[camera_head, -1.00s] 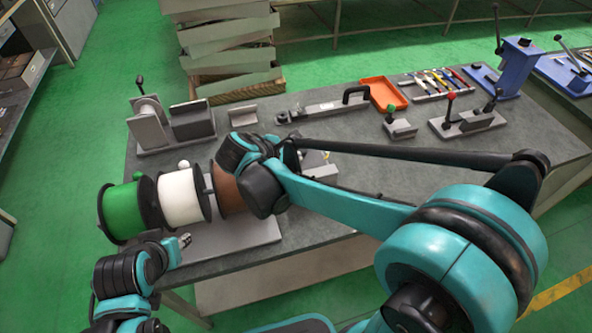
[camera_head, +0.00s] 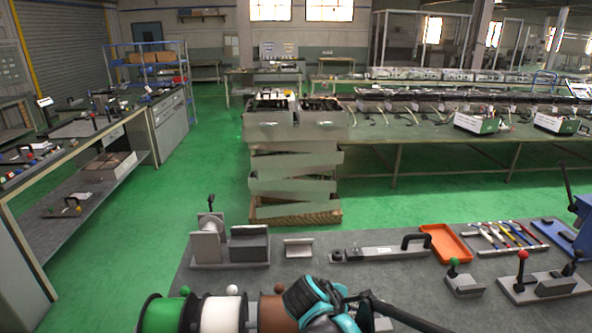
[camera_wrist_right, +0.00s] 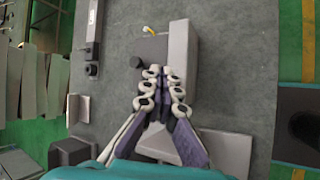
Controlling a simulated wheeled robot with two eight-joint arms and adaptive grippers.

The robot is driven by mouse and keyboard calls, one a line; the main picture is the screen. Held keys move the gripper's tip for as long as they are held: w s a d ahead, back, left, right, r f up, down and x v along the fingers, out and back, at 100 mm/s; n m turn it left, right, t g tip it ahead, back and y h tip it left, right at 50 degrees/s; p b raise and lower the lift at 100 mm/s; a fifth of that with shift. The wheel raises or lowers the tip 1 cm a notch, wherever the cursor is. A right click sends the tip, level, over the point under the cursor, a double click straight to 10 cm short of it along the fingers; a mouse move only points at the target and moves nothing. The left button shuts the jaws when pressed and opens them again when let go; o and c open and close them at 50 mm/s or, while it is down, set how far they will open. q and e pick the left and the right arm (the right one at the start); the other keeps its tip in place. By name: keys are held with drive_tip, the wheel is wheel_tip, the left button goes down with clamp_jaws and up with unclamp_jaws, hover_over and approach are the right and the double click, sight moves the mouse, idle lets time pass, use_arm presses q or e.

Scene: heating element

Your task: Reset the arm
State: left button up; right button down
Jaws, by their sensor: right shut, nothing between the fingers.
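My right arm's teal and black wrist (camera_head: 318,300) shows at the bottom of the head view, in front of the brown spool (camera_head: 276,313). Its fingers are hidden there. In the right wrist view my right gripper (camera_wrist_right: 162,76) is shut and empty, its fingertips together. My left gripper is not in view.
The grey worktable (camera_head: 400,281) holds a green spool (camera_head: 165,314), a white spool (camera_head: 221,314), an orange tray (camera_head: 447,243), a black-handled bar fixture (camera_head: 375,254) and lever fixtures (camera_head: 540,284). Stacked metal boxes (camera_head: 295,160) stand behind it.

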drive_tip(key=s+d+f+m+t+y, duration=0.1)
drive_tip(key=s+m+y, duration=0.5)
drive_tip(key=s+m, duration=0.8)
drive_tip(key=shift+s+d+m+t, duration=0.4)
drive_tip(key=shift+d+m, duration=0.1)
drive_tip(key=shift+d, duration=0.15)
drive_tip(key=shift+f, duration=0.1)
idle(5.3)
